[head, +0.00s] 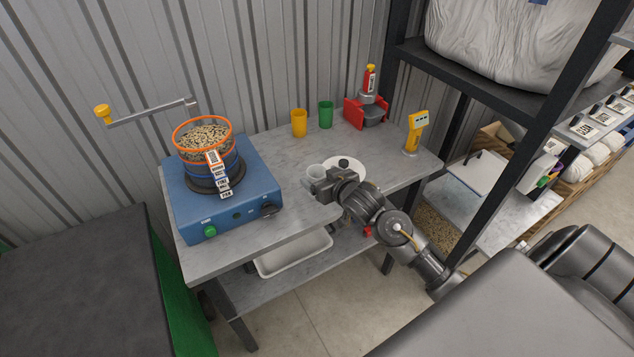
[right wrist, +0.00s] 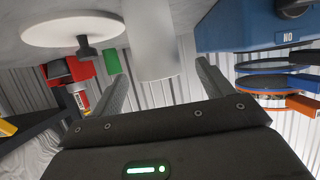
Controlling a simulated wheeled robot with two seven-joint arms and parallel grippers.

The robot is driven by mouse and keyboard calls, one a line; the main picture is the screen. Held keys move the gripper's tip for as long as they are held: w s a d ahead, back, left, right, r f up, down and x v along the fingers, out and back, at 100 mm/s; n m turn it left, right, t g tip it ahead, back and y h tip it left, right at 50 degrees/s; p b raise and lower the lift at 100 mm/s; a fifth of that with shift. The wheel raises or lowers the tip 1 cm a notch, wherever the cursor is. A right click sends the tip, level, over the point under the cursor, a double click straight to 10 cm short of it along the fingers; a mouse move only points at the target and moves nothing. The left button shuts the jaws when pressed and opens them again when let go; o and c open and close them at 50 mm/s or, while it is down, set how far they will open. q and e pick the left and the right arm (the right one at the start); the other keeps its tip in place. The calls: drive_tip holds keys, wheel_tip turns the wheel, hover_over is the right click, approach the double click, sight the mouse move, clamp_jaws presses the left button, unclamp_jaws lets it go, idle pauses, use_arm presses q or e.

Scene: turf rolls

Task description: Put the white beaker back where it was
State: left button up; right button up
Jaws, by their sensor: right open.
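The white beaker (head: 315,172) stands on the grey bench, right of the blue sieve machine. My right gripper (head: 318,185) is at the beaker, low over the bench top. In the right wrist view, which is upside down, the beaker (right wrist: 152,42) shows between the two spread fingers of the right gripper (right wrist: 163,70). The jaws are open, with a gap visible on both sides of the beaker. The gripper hides part of the beaker in the head view. My left gripper is not in view.
A white round plate (head: 357,172) with a black knob lies just behind the gripper. The blue sieve machine (head: 255,187) stands left. A yellow cup (head: 299,123), green cup (head: 325,115), red device (head: 353,112) and yellow meter (head: 414,135) stand farther back. A dark shelf post (head: 490,160) rises right.

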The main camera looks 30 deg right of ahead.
sight(314, 171)
drive_tip(key=shift+p+x, duration=0.7)
drive_tip(key=shift+x, duration=1.85)
drive_tip(key=shift+d+r, duration=0.1)
drive_tip(key=shift+r, duration=0.05)
drive_tip(key=shift+c, duration=0.3)
drive_tip(key=c, duration=1.2)
drive_tip(key=shift+o, duration=0.2)
drive_tip(key=shift+r, duration=0.1)
